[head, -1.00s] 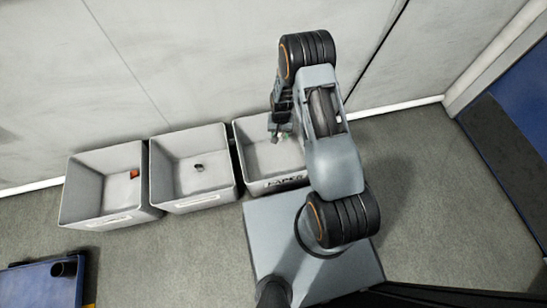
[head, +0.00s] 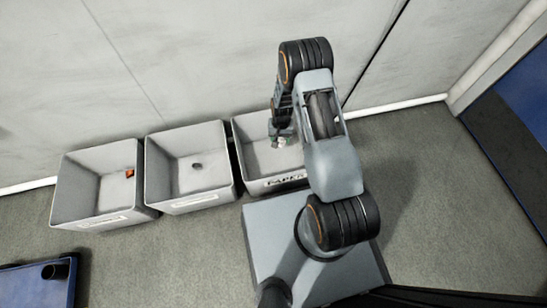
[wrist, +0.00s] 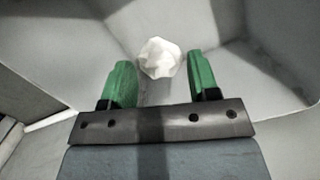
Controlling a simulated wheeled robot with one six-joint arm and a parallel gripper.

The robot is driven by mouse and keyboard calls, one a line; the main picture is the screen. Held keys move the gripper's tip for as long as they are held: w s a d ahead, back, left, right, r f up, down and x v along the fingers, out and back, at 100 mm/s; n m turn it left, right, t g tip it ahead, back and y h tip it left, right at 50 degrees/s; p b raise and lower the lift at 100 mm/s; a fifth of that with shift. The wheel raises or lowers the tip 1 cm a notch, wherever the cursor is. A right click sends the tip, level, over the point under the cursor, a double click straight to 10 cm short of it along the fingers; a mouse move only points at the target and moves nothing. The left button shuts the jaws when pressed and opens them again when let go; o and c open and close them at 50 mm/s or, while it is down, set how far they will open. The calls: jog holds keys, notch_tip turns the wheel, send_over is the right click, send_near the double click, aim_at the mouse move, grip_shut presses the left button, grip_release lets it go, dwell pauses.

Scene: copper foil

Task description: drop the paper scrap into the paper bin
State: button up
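The paper scrap (wrist: 160,57) is a crumpled white lump just beyond and between my green fingertips in the wrist view. In the head view the scrap (head: 280,142) shows just below my gripper (head: 282,132), within the outline of the grey bin labelled PAPER (head: 262,186). My gripper (wrist: 161,72) is open, with a gap between each finger and the scrap. I cannot tell whether the scrap touches the bin floor. My arm hides the right part of the bin.
Two more grey bins stand to the left: the middle one (head: 190,204) holds a small dark item, the far left one (head: 95,222) a small orange-red item. A wall is close behind them. A blue surface (head: 30,290) lies at lower left.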

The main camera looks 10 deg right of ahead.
jog(key=o, duration=0.3)
jog(key=r+p, duration=0.1)
jog(key=r, duration=0.3)
jog(key=w+r+p, duration=0.1)
jog(key=r+p, duration=0.1)
jog(key=r, duration=0.3)
jog(key=r+p, duration=0.2)
jog(key=r, duration=0.2)
jog(key=shift+w+d+r, duration=0.25)
jog(key=shift+w+r, duration=0.05)
jog(key=shift+r, duration=0.05)
